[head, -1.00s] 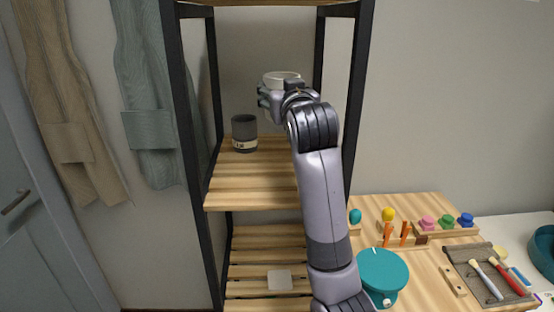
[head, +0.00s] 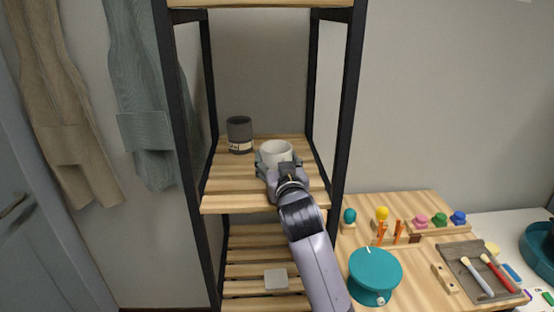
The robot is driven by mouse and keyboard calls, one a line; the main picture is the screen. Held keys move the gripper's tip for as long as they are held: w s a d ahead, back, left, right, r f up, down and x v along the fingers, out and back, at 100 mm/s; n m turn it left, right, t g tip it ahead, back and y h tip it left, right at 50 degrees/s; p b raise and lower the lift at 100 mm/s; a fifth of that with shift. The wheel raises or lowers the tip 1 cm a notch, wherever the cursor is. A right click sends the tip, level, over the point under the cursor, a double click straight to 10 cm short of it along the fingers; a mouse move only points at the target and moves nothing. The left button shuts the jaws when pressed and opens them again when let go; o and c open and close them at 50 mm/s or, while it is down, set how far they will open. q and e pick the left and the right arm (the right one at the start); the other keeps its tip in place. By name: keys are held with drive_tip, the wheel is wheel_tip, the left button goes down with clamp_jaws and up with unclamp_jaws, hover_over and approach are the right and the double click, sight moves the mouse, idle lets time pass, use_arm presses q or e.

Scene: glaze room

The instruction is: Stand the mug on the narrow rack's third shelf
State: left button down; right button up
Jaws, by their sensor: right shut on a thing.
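A white mug (head: 276,151) is held by my right gripper (head: 274,163), whose fingers close around its sides. The mug looks upright, low over the front middle of a slatted wooden shelf (head: 225,187) of the narrow black-framed rack (head: 345,120). Whether its base touches the slats is hidden by the gripper. A dark grey labelled jar (head: 239,135) stands on the same shelf, behind and to the left of the mug, with a gap between. My left gripper is not in view.
A lower shelf (head: 250,262) holds a small pale block (head: 276,280). Rack posts flank the shelf, and another shelf (head: 260,4) is above. At right, a wooden table (head: 415,205) carries a teal round object (head: 375,272), coloured knobs and brushes. Aprons hang at left.

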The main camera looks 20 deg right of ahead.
drive_tip(key=shift+r, duration=0.1)
drive_tip(key=o, duration=1.4)
drive_tip(key=shift+f, duration=0.2)
drive_tip(key=shift+c, duration=0.2)
drive_tip(key=shift+r, duration=0.15)
drive_tip(key=s+a+b, duration=0.1)
drive_tip(key=s+b, duration=0.1)
drive_tip(key=s, duration=1)
drive_tip(key=shift+a, duration=0.4)
